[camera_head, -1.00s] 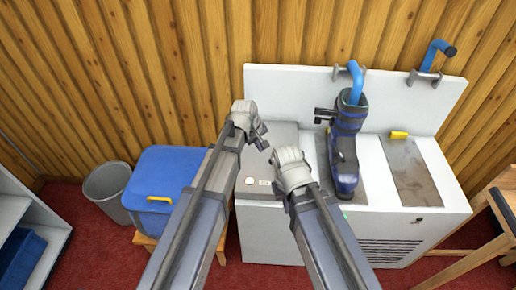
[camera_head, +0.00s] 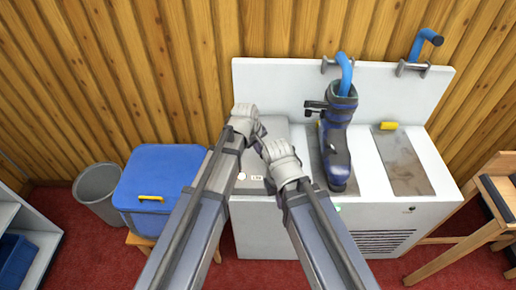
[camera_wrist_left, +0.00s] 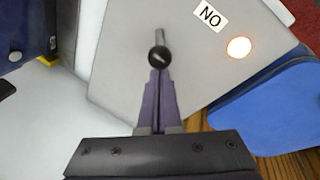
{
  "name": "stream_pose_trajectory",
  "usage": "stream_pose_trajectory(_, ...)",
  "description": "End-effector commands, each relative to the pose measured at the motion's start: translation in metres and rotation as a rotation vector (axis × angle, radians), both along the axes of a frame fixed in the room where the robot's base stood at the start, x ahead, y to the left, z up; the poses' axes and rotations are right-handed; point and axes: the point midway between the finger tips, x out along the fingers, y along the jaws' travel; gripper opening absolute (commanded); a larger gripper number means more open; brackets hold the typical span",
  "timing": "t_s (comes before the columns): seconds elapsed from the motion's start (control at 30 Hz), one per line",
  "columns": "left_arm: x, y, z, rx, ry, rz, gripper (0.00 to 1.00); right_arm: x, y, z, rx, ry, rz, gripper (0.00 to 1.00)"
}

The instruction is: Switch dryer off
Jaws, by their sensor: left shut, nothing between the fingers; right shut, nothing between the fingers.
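The dryer (camera_head: 262,228) is a white cabinet with a back panel. Its grey control plate shows in the left wrist view (camera_wrist_left: 120,85), with a lever ending in a black ball knob (camera_wrist_left: 158,57), a label reading "NO" in that view (camera_wrist_left: 209,15) and a glowing round lamp (camera_wrist_left: 239,47). The lamp also shows small in the head view (camera_head: 241,176). My left gripper (camera_head: 263,134) is shut and empty. Its fingertips (camera_wrist_left: 158,73) are right at the knob; I cannot tell whether they touch it. My right gripper (camera_head: 268,187) is shut, lower and close beside it. The lever is hidden in the head view.
A dark blue boot (camera_head: 337,140) stands on the dryer under a blue pipe (camera_head: 345,72). A second pipe (camera_head: 420,45) has a bare grey plate (camera_head: 405,165) below it. Left are a blue lidded box (camera_head: 160,175) and a grey bin (camera_head: 98,187). A wooden chair (camera_head: 480,220) stands right.

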Motion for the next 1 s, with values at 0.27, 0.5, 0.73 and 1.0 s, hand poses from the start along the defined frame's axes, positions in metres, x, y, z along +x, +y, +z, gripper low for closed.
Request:
stream_pose_trajectory(0.27,0.0002,-0.002,0.0012,0.028,0.001,0.0,0.0,0.0,0.0,0.0021,0.0,0.0,0.0,0.0)
stream_pose_trajectory(0.5,0.0001,-0.0031,0.0019,0.047,0.001,-0.001,0.0,0.0,-0.0001,0.0034,0.0,0.0,0.0,0.0)
stream_pose_trajectory(0.73,0.0,-0.0035,0.0025,0.068,0.001,0.0,0.0,0.0,0.0,0.0046,0.0,0.0,0.0,0.0)
stream_pose_trajectory(1.0,0.0001,-0.002,0.0033,0.092,0.0,0.001,0.0,0.0,-0.0001,0.0059,0.0,0.0,0.0,0.0)
